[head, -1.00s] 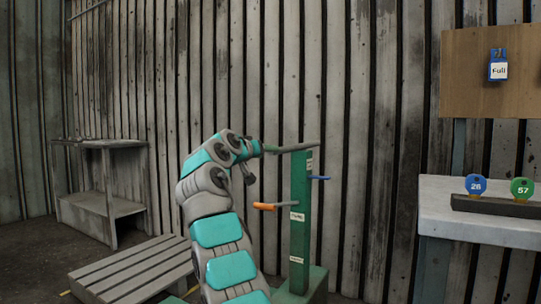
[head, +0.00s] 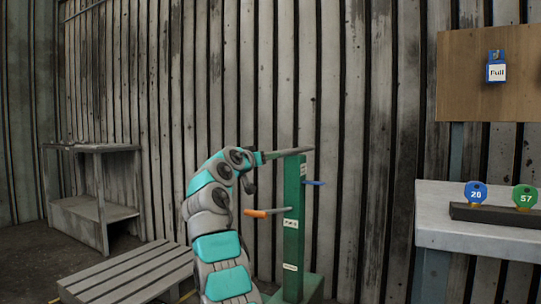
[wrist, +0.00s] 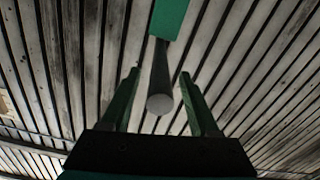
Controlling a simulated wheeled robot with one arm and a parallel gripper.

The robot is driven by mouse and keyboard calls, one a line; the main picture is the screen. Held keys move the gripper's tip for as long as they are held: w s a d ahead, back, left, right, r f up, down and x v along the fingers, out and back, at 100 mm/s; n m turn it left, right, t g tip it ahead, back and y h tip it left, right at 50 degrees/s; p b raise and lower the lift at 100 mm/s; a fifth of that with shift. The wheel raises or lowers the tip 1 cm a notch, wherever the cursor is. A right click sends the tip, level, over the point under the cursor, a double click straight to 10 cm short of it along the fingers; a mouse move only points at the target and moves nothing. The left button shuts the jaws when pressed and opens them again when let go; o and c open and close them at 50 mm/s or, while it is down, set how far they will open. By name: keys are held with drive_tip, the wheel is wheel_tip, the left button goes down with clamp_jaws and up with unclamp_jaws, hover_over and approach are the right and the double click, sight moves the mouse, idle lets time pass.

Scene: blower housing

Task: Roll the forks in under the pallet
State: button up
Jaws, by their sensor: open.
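The slatted grey pallet (head: 125,277) lies on the floor at the lower left of the head view. The green pallet-truck post (head: 293,235) stands right of it, with a grey bar on top (head: 292,152), an orange-tipped lever (head: 258,213) and a blue lever (head: 315,183). My gripper (head: 262,156) is at the left end of the top bar. In the wrist view my gripper (wrist: 158,92) is open, its green fingers on either side of a dark round-ended bar (wrist: 160,80). Contact cannot be told. The forks cannot be made out; only part of the green base (head: 313,287) shows.
A grey shelf stand (head: 95,180) stands at the back left against the slatted wall (head: 390,140). A pale bench (head: 470,225) with numbered blue and green tags is on the right. A wooden board (head: 460,75) with a blue "Full" tag hangs above it.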

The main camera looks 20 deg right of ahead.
drive_tip(key=shift+r+p+x, duration=0.2)
drive_tip(key=shift+p+x, duration=0.15)
drive_tip(key=shift+x, duration=0.45)
drive_tip(key=shift+w+d+f, duration=0.2)
drive_tip(key=shift+w+d, duration=0.1)
drive_tip(key=shift+d, duration=0.05)
drive_tip(key=shift+c, duration=0.2)
clamp_jaws()
idle(0.5)
